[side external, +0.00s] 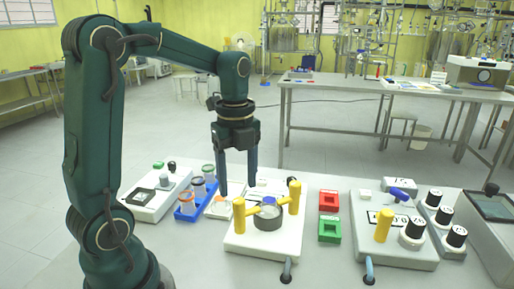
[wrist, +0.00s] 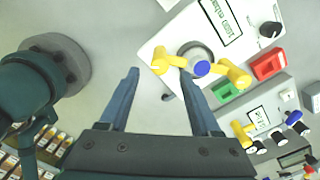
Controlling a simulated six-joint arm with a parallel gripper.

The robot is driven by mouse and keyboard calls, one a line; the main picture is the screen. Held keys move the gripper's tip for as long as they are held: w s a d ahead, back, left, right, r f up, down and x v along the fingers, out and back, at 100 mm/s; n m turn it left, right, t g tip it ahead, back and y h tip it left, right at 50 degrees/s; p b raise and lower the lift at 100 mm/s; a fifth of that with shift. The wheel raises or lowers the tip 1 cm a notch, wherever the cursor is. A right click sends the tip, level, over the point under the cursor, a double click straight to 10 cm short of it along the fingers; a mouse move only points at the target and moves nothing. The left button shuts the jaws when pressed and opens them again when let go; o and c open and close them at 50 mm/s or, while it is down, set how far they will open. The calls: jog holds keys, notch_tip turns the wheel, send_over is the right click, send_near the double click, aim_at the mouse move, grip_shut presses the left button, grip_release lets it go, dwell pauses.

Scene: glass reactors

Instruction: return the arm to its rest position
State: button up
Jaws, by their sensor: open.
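My gripper (side external: 238,178) points down with its two fingers apart and nothing between them. It hangs above the bench, by the back left part of a white device with two upright yellow handles (side external: 239,215) and a grey round vessel (side external: 267,218). In the wrist view my gripper (wrist: 158,74) is also open and empty. The device's white body (wrist: 225,35) lies beyond the fingers, with a blue round part (wrist: 202,68) between the yellow handles. The right fingertip overlaps one yellow handle in that view; I cannot tell if they touch.
A blue rack (side external: 187,214) with several jars stands left of the device. A red block (side external: 329,201) and a green block (side external: 329,230) lie to its right. Farther right are a white display unit (side external: 400,252) and black-topped knobs (side external: 435,197). Above the bench the space is mostly clear.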

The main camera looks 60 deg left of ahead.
jog(key=shift+r, duration=0.55)
jog(key=shift+d+r, duration=0.2)
jog(key=shift+d, duration=0.05)
jog(key=s+d+n+t, duration=0.5)
jog(key=s+d+n, duration=0.3)
jog(key=n, duration=1)
jog(key=shift+d+r+t, duration=0.3)
jog(key=shift+d, duration=0.15)
